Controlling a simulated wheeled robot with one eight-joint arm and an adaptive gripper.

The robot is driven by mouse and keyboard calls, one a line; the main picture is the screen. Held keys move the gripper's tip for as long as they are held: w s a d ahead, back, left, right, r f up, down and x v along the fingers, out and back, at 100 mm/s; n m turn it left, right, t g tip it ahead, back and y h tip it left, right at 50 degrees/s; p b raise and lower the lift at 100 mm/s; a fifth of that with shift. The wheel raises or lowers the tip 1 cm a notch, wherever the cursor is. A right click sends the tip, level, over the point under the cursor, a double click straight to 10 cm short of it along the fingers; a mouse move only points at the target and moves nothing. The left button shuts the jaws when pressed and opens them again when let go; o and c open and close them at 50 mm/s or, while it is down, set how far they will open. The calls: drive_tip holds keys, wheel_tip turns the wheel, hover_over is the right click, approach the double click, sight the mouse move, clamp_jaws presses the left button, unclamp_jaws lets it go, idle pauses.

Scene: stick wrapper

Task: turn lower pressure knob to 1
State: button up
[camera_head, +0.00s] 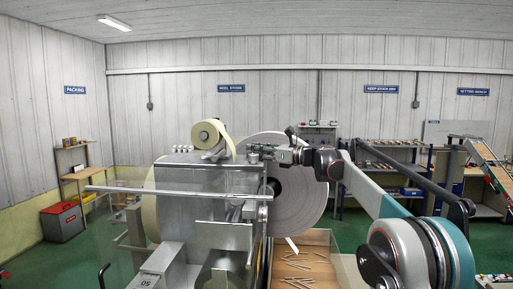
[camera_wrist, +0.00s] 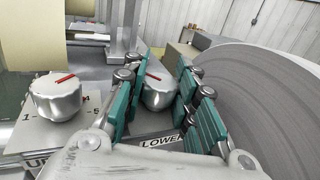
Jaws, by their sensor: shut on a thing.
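The lower pressure knob (camera_wrist: 160,92) is a silver knob with a red pointer line, above a label reading LOWER (camera_wrist: 162,142). My gripper (camera_wrist: 163,66) has its green-padded fingers on either side of this knob and is shut on it. The knob's red line slants from upper left to lower right. The number scale around it is hidden by the fingers, so its setting cannot be read. In the head view my gripper (camera_head: 262,152) reaches in from the right at the top of the grey machine; the knob is too small to make out there.
A second silver knob (camera_wrist: 57,97) with a red line stands to the left, with 1 and 5 marked beside it. A large grey paper roll (camera_wrist: 265,90) is close on the right. A small tan roll (camera_head: 210,134) sits on top of the machine (camera_head: 185,205).

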drive_tip(key=shift+w+r+n+g+y+p, duration=0.1)
drive_tip(key=shift+r+n+g+y+p, duration=0.15)
drive_tip(key=shift+g+p, duration=0.25)
drive_tip(key=shift+n+g+y+p, duration=0.15)
drive_tip(key=shift+n+g+p, duration=0.25)
drive_tip(key=shift+p, duration=0.2)
drive_tip(key=shift+g, duration=0.3)
drive_tip(key=shift+f+n+p, duration=0.25)
drive_tip(key=shift+p, duration=0.1)
drive_tip(key=o, duration=0.8)
drive_tip(key=shift+o, duration=1.4)
drive_tip(key=shift+d, duration=0.2)
drive_tip(key=shift+a, duration=0.1)
